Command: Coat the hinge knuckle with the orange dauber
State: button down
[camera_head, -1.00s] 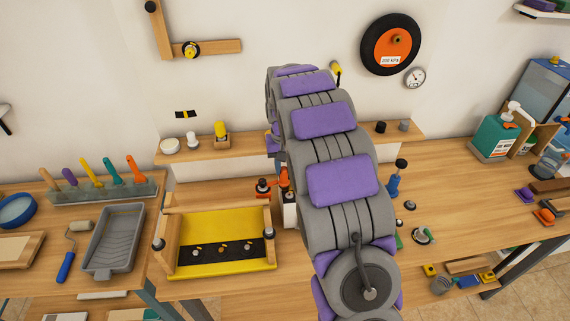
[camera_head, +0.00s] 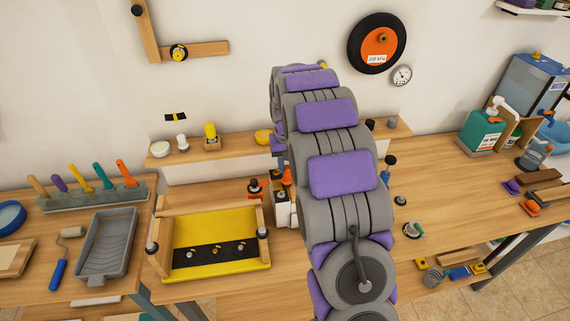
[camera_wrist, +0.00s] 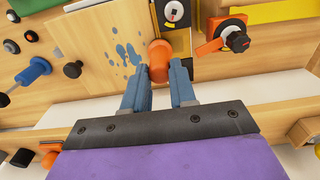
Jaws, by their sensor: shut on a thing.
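In the wrist view, my gripper (camera_wrist: 158,82) has two blue fingers shut on the orange dauber (camera_wrist: 158,58), which shows as a rounded orange cylinder at the fingertips. It is over a wooden surface with blue splotches. In the head view, an orange tip (camera_head: 287,175) shows at the left edge of my arm, which hides my gripper. I cannot clearly make out the hinge knuckle. An orange block with a black knob (camera_wrist: 228,38) is right of the dauber in the wrist view, apart from it. Whether the dauber touches anything is unclear.
A yellow panel with a black strip (camera_head: 215,235) in a wooden frame lies on the bench left of my arm. A grey paint tray (camera_head: 107,245) is farther left. A back shelf (camera_head: 225,150) holds small pots. A blue-knobbed part (camera_head: 385,172) stands right of my arm.

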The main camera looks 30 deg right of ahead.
aim_at(288, 166)
jog(key=shift+d+r+p, duration=0.15)
jog(key=shift+r+p, duration=0.9)
jog(key=shift+r, duration=1.15)
jog(key=shift+r+p, duration=0.5)
jog(key=shift+r, duration=0.75)
jog(key=c, duration=1.4)
grip_release()
grip_shut()
